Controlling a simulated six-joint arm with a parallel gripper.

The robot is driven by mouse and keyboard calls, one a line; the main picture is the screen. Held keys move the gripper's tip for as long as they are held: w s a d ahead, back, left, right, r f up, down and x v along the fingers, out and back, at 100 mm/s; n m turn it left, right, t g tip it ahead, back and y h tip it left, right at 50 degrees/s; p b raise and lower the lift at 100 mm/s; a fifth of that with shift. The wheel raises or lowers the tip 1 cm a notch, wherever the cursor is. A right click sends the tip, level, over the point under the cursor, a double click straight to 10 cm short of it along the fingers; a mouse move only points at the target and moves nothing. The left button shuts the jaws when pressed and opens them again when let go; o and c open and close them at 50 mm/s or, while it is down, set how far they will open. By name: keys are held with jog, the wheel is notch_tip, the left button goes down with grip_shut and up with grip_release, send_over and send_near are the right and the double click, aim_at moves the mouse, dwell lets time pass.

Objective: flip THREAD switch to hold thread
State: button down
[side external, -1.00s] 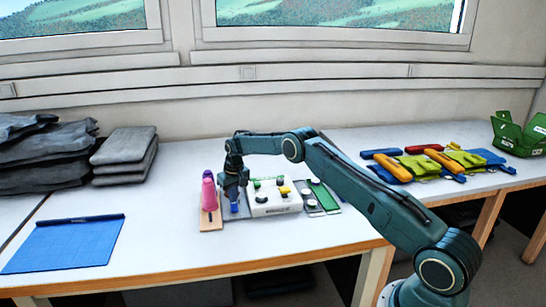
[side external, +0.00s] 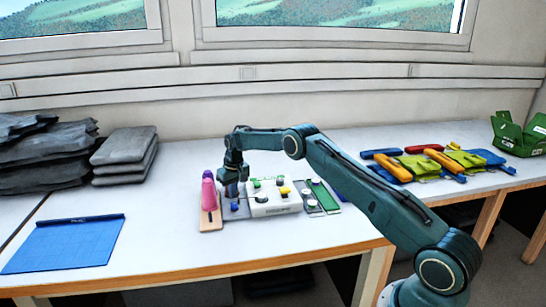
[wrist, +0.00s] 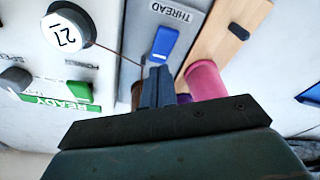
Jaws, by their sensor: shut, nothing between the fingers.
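The THREAD switch (wrist: 163,44) is a blue lever on a grey plate (wrist: 135,70), beside its THREAD label (wrist: 173,13) in the wrist view. In the side view the blue lever (side external: 234,207) shows small below my gripper (side external: 231,190). My gripper (wrist: 158,72) is shut and empty, its fingertips right at the lever's near end. I cannot tell whether they touch it. A thin dark thread (wrist: 115,53) runs from a round white dial marked 27 (wrist: 68,27) towards the lever. Its end by the fingertips is hard to see.
A pink spool (wrist: 205,80) stands on a wooden strip (wrist: 225,40) close beside the fingers; it also shows in the side view (side external: 209,190). The white control box (side external: 275,207) with knobs is on the other side.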

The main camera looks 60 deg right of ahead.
jog(key=shift+r, duration=2.45)
notch_tip(320, 180, up, 15)
send_over(234, 203)
jog(key=s+a, duration=0.6)
jog(key=a, duration=0.1)
jog(key=s+a+r+n+t, duration=0.1)
jog(key=s+a+r, duration=0.3)
jog(key=s+r, duration=0.2)
jog(key=s+a+r+t, duration=0.1)
jog(key=s+a+r, duration=0.2)
jog(key=s+r, duration=0.25)
jog(key=s+a+r+n, duration=0.1)
jog(key=s+a, duration=0.2)
jog(key=s, duration=0.5)
jog(key=s+a+r, duration=0.1)
jog(key=s+a, duration=0.1)
jog(key=s, duration=0.6)
jog(key=s+a+f+t, duration=0.1)
jog(key=s+f, duration=0.1)
jog(key=s, duration=0.5)
jog(key=s+a+f+n, duration=0.1)
jog(key=s+f, duration=0.2)
jog(key=s, duration=0.4)
jog(key=shift+a+f+t, duration=0.25)
jog(key=shift+a+t, duration=0.05)
jog(key=shift+t, duration=0.1)
